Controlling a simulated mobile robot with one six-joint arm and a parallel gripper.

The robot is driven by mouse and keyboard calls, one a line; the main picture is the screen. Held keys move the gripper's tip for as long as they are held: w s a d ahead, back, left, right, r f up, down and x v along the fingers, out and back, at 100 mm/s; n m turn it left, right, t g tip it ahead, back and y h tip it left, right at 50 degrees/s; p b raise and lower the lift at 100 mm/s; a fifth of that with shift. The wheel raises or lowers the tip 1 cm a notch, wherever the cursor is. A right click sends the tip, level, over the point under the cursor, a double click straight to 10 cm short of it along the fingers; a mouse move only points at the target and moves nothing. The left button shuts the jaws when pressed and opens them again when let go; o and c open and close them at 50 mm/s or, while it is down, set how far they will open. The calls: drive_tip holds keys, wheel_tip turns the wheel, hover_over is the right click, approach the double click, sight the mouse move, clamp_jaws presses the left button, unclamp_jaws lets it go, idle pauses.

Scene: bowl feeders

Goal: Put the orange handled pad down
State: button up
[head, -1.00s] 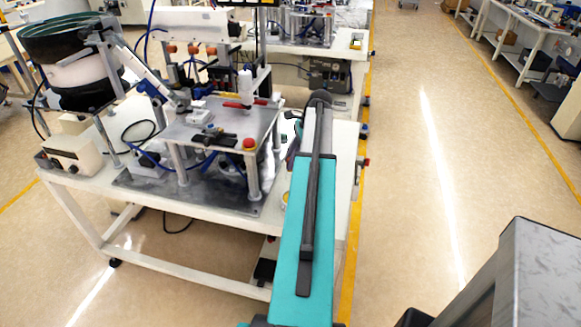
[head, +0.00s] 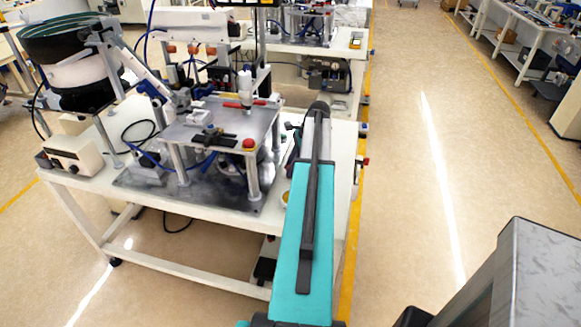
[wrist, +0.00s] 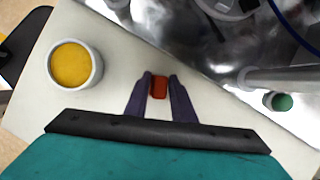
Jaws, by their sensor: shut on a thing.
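The orange handled pad (wrist: 159,86) shows in the wrist view as a small orange-red block between the two dark fingers of my gripper (wrist: 160,82). The fingers are shut on it, one on each side. It is over the white tabletop (wrist: 115,75); I cannot tell whether its underside touches the surface. In the head view my arm covers the gripper and the pad.
A white round container with yellow contents (wrist: 72,63) stands on the tabletop left of my gripper. To the right is a shiny metal plate (wrist: 235,60) with a post (wrist: 280,78). The head view shows the machine table (head: 190,205) and a bowl feeder (head: 75,60).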

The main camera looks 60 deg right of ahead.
drive_tip(key=o, duration=0.9)
drive_tip(key=shift+f, duration=0.1)
drive_tip(key=shift+b+v, duration=1.3)
drive_tip(key=shift+v, duration=4.9)
